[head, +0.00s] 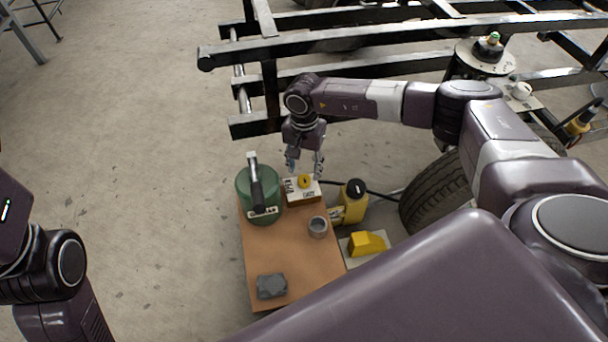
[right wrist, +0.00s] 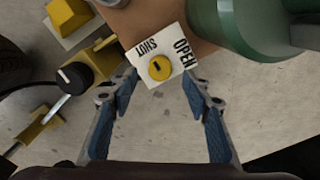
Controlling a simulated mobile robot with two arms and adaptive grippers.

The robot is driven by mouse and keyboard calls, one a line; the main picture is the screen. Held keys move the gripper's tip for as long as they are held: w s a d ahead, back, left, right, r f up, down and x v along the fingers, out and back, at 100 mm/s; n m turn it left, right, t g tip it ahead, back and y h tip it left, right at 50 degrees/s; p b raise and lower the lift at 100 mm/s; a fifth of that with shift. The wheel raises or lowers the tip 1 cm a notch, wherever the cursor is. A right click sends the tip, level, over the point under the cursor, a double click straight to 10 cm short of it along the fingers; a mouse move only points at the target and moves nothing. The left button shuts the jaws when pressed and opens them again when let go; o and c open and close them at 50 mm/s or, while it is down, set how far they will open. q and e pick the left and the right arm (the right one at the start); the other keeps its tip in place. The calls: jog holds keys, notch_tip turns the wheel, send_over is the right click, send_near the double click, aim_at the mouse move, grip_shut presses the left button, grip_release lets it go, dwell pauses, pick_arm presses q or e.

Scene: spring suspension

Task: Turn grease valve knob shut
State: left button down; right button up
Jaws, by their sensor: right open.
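The grease valve knob (head: 305,181) is a small yellow disc on a white-topped box (head: 303,195) at the far end of the brown bench. In the right wrist view the knob (right wrist: 160,68) has a small dark mark, and the white plate (right wrist: 173,79) reads SHUT at upper left and OPEN at right. I cannot tell for certain which word the mark points to. My right gripper (head: 305,172) is open above the box, fingers pointing down. In the right wrist view its fingertips (right wrist: 161,78) lie on either side of the knob, apart from it. My left gripper is out of view.
A grey cup (head: 318,227) and grey block (head: 271,286) sit on the brown bench (head: 290,258). A black frame (head: 300,47) lies behind.

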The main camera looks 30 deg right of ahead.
aim_at(304, 178)
notch_tip(304, 178, up, 7)
jog(key=shift+r, duration=0.2)
dwell(0.6)
